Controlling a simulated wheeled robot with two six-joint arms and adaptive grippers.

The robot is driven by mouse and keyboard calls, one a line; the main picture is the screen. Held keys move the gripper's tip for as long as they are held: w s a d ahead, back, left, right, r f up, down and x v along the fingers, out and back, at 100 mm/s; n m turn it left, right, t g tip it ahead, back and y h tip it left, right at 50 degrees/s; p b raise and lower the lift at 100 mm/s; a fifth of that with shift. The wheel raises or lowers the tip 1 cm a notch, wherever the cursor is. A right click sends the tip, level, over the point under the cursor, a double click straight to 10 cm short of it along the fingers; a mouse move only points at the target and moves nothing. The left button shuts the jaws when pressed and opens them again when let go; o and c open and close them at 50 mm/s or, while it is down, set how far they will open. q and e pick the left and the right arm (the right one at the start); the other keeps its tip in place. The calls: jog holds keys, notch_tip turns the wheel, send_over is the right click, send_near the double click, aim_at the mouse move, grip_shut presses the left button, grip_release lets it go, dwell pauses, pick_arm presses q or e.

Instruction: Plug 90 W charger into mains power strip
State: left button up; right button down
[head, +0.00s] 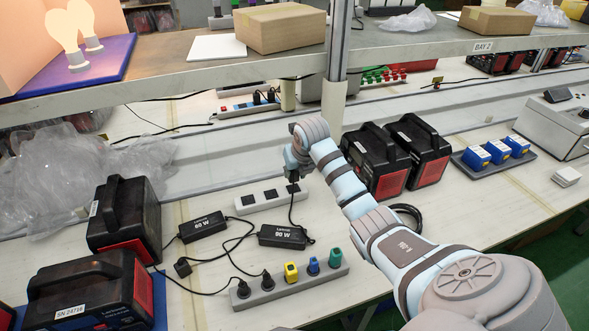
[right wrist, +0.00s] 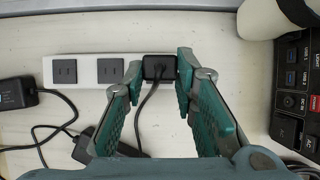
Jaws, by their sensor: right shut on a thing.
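The 90 W charger (head: 282,236) is a black brick lying on the bench in front of the white mains power strip (head: 262,203). My right gripper (head: 293,172) is over the strip's right end, shut on the charger's black plug (right wrist: 159,68). A cable runs from the plug down toward the 90 W brick. In the right wrist view, the plug covers the strip's rightmost socket position; the two sockets to its left (right wrist: 65,71) are empty. I cannot tell whether the plug is seated or just above the socket. My left gripper is not in view.
A 60 W charger (head: 203,226) lies left of the 90 W one, its loose plug (head: 183,267) nearby. A grey strip (head: 262,297) with several coloured plugs is in front. Black power stations (head: 420,150) stand right and left. A shelf post (head: 337,75) rises behind my gripper.

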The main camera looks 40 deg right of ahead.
aim_at(295, 179)
jog(key=shift+f+b, duration=0.6)
jog(key=shift+f, duration=0.3)
jog(key=shift+r, duration=0.1)
jog(key=shift+p, duration=0.45)
jog(key=shift+f+b, duration=0.35)
jog(key=shift+f, duration=0.3)
jog(key=shift+f, duration=0.25)
dwell(0.4)
jog(key=c, duration=1.2)
grip_release()
